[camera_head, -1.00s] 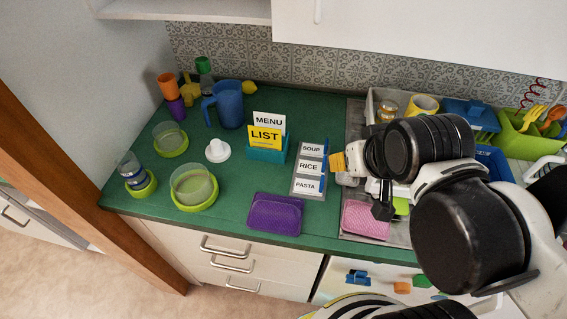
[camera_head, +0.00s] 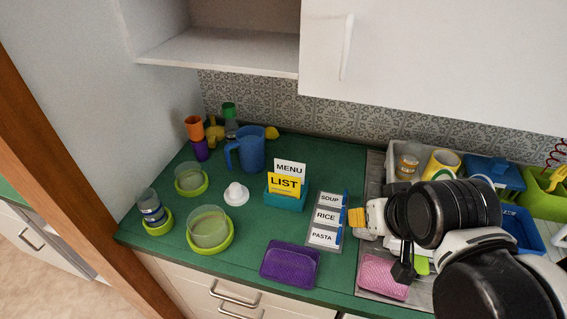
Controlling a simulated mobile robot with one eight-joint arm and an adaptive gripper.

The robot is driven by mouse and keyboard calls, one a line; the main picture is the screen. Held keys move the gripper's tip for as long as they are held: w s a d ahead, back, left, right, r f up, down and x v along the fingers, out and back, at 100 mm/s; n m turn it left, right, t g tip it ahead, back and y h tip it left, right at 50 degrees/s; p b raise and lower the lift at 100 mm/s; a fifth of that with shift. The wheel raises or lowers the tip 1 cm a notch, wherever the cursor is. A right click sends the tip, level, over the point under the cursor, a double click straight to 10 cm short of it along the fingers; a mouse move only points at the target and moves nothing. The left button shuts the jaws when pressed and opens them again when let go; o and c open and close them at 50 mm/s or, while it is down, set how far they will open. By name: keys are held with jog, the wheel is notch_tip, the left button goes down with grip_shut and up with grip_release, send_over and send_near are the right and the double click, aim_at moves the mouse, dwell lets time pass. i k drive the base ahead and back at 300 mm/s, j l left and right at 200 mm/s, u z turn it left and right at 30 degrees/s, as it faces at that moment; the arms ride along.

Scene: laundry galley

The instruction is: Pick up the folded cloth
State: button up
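A pink, finely patterned folded cloth (camera_head: 383,278) lies on the grey metal surface at the counter's front, right of centre. My gripper (camera_head: 357,221) shows side-on, with yellow fingertips pointing left, above and a little left of the cloth. It is apart from the cloth in the picture. The gap between its fingers cannot be made out, and I see nothing held. My dark arm links hide the area right of the cloth.
A purple flat tray-like piece (camera_head: 290,265) lies left of the cloth. Green-based bowls (camera_head: 210,232) are at left. A blue tub (camera_head: 522,230) is at right. White cupboards (camera_head: 430,60) hang above.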

aim_at(294, 265)
jog(key=k+l+z, duration=0.15)
jog(key=k, duration=0.25)
jog(key=k+l+z, duration=0.2)
jog(key=k, duration=0.2)
jog(key=k+l+z, duration=0.15)
jog(key=k+l, duration=0.15)
jog(key=k, duration=0.1)
